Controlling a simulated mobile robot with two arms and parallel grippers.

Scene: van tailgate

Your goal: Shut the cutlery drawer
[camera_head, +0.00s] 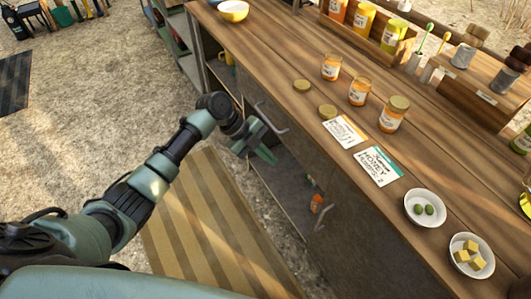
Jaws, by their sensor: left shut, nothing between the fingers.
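My left gripper (262,150) is shut and empty, in front of the cabinet under the wooden counter. It points at the cabinet, close below a grey bar handle (270,120). I cannot tell if they touch. The handle is just under the counter's edge; no cutlery shows there, so I cannot tell for certain that it belongs to the cutlery drawer or how far that drawer stands out. A second handle (320,222) shows lower and to the right. My right gripper is not in view.
The counter (300,62) holds jars (358,92), lids, two cards (377,166) and small bowls (425,207). Below it, an open shelf holds an orange bottle (316,203). A striped mat (205,225) lies on the gravel. The ground to the left is mostly clear.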

